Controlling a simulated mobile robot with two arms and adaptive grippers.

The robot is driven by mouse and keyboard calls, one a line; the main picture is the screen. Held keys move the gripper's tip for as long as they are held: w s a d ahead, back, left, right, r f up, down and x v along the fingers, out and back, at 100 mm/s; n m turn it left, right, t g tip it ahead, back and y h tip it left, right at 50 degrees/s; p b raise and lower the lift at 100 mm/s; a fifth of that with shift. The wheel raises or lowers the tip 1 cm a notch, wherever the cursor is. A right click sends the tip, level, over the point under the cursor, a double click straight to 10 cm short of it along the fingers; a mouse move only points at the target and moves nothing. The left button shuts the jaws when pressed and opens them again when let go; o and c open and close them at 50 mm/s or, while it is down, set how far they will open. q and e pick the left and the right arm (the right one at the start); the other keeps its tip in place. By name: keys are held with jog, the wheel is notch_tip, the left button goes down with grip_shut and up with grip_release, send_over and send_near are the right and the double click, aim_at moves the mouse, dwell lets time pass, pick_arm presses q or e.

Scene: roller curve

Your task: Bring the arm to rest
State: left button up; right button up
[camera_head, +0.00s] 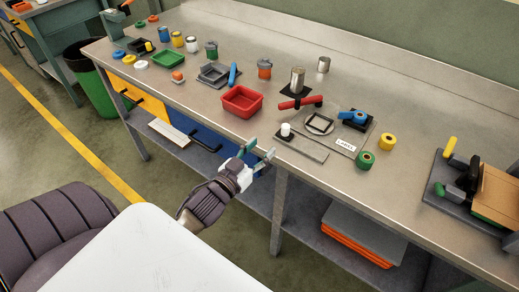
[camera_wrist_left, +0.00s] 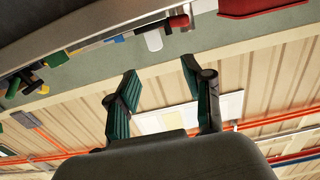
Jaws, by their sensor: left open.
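My left gripper (camera_head: 259,157) is in front of the workbench's front edge, below the red tray, in the head view. Its two green-padded fingers are apart and nothing is between them. In the left wrist view the fingers (camera_wrist_left: 164,95) also stand apart, with the bench edge and its objects beyond them at the top. My left arm comes up from the lower middle of the head view, next to my white body top. My right gripper is in neither view.
A chair-like dark part stands at left. A green bin (camera_head: 97,85) is beyond. Floor in front of the bench is free.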

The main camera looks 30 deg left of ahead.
pick_arm(q)
jog(key=shift+f, duration=0.1)
dwell(0.4)
jog(key=s+f+g, duration=0.3)
jog(key=f, duration=0.8)
jog(key=s+d+f+g, duration=0.15)
jog(key=s+f, duration=0.25)
jog(key=f, duration=0.7)
jog(key=s+f+g, duration=0.3)
jog(key=f+g, duration=0.1)
jog(key=f, duration=0.7)
jog(key=s+d+f+g, duration=0.1)
jog(key=s+f+g, duration=0.1)
jog(key=s+f, duration=0.4)
jog(key=s+d+f+m+g, duration=0.1)
jog(key=s+f+g, duration=0.2)
jog(key=s+f, duration=0.4)
jog(key=s+d+f+m+g, duration=0.1)
jog(key=s+f, duration=0.5)
jog(key=s, duration=1)
jog(key=shift+s+d+f+g+y, duration=0.25)
jog(key=shift+d+g, duration=0.35)
jog(key=shift+g, duration=0.65)
jog(key=shift+r, duration=0.1)
jog(key=shift+c, duration=0.8)
jog(key=shift+s, duration=0.1)
